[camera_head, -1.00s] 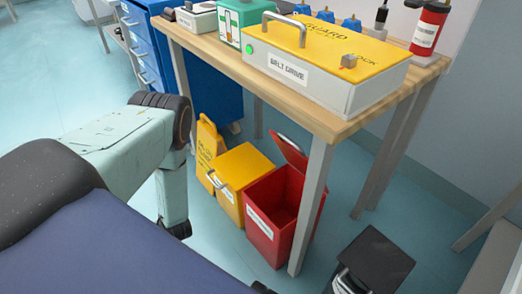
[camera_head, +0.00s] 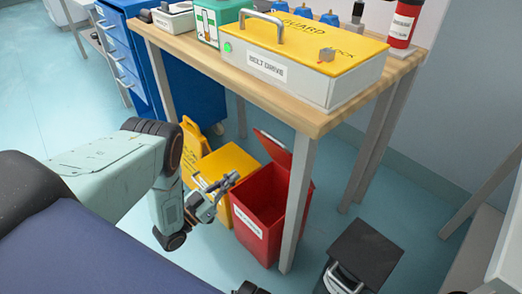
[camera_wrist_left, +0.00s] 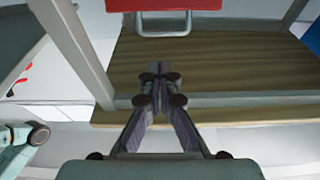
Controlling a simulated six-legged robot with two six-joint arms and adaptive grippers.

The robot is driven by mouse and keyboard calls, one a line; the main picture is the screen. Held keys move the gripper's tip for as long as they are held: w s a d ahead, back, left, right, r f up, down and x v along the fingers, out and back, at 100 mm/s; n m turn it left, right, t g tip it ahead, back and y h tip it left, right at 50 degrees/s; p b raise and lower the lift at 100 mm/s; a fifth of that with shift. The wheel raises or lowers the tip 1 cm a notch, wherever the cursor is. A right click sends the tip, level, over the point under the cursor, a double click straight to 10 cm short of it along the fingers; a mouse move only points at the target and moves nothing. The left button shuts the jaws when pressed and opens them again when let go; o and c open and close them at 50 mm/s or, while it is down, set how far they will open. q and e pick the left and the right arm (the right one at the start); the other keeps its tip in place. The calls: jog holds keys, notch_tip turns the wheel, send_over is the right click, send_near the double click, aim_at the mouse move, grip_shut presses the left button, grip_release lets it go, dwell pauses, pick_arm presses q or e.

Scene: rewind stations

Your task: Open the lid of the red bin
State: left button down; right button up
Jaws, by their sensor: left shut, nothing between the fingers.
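The red bin (camera_head: 252,232) stands on the floor under the workbench's front edge. Its red lid (camera_head: 273,148) is raised and tilts back at the rear, so the dark inside shows. The bin's right side is partly hidden by a table leg. My left gripper (camera_head: 232,178) is shut and empty, in front of the yellow bin and just left of the red bin's opening. Its closed fingers also show in the left wrist view (camera_wrist_left: 156,72), with a red panel bearing a metal handle at the top that I cannot identify surely. My right gripper is not in view.
A yellow bin (camera_head: 227,160) stands left of the red one, with a yellow floor sign (camera_head: 190,140) behind. A black-lidded bin (camera_head: 366,250) is at the right. The wooden workbench (camera_head: 315,119) carries a belt drive (camera_head: 300,88). Blue floor lies open at left.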

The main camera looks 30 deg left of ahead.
pick_arm(q)
jog(key=b+x, duration=0.5)
jog(key=x, duration=0.9)
jog(key=shift+f, duration=0.1)
